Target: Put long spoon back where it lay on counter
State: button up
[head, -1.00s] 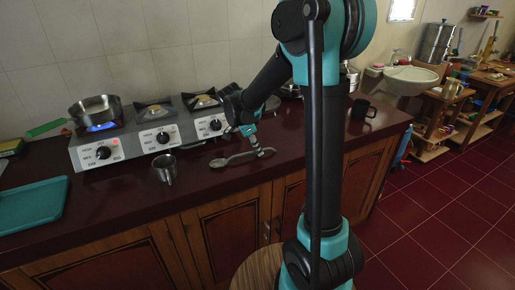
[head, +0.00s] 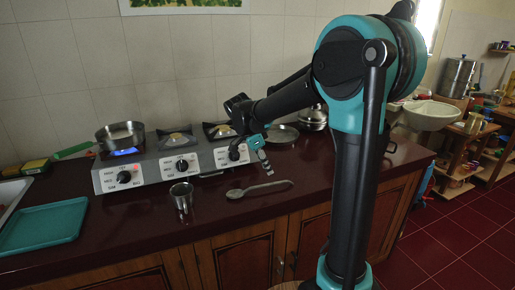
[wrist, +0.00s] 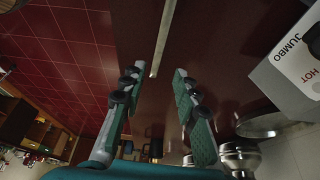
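The long spoon (head: 258,188) lies flat on the dark red counter (head: 330,185), in front of the stove, with its bowl to the left and handle to the right. My gripper (head: 265,167) is above the handle, apart from it. In the wrist view, my gripper (wrist: 157,74) has its two fingers spread with nothing between them. The spoon's handle (wrist: 162,38) shows beyond the fingertips; its bowl is out of that view.
A metal cup (head: 182,197) stands left of the spoon. The three-burner stove (head: 172,160) is behind, with a pan (head: 121,134) on its left burner. A teal tray (head: 42,226) lies at the far left. A lidded pot (head: 313,119) stands behind my gripper.

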jog(key=w+v, duration=0.1)
jog(key=v, duration=0.8)
jog(key=s+d+f+n+t+y, duration=0.1)
jog(key=s+d+f+n+y, duration=0.1)
jog(key=s+d+f+n, duration=0.4)
jog(key=s+d+f+n+t+y, duration=0.2)
jog(key=s+d+f+n, duration=0.5)
jog(key=s+f, duration=0.8)
jog(key=shift+s+f+n, duration=0.15)
jog(key=shift+f+n, duration=0.25)
jog(key=shift+n, duration=0.8)
